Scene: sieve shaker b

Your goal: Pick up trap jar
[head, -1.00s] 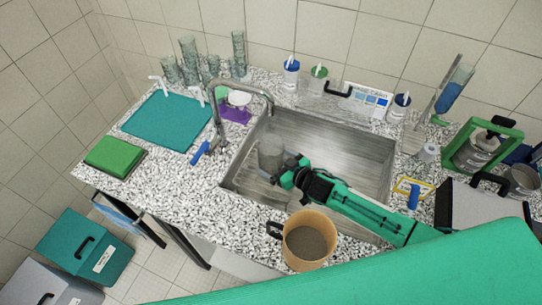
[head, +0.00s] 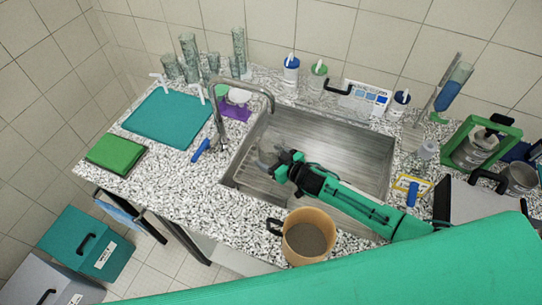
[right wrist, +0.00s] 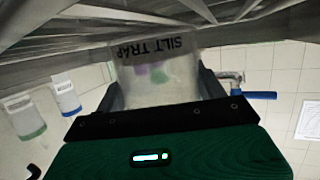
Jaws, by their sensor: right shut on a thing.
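The trap jar (right wrist: 155,72) is a clear, see-through jar marked "SILT TRAP", with the lettering upside down in the right wrist view. It sits between the two fingers of my right gripper (right wrist: 160,90), which is shut on it. In the head view my right gripper (head: 268,162) is at the left part of the steel sink (head: 335,150). The jar is hard to make out there, so I cannot tell whether it touches the sink floor. My left gripper is not in view.
The tap (head: 217,120) with its blue handle rises at the sink's left edge, close to the gripper. A tan pot (head: 306,222) stands in front of the sink. Blue- and green-lidded containers (head: 291,72) stand behind it. The sink's right half is mostly clear.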

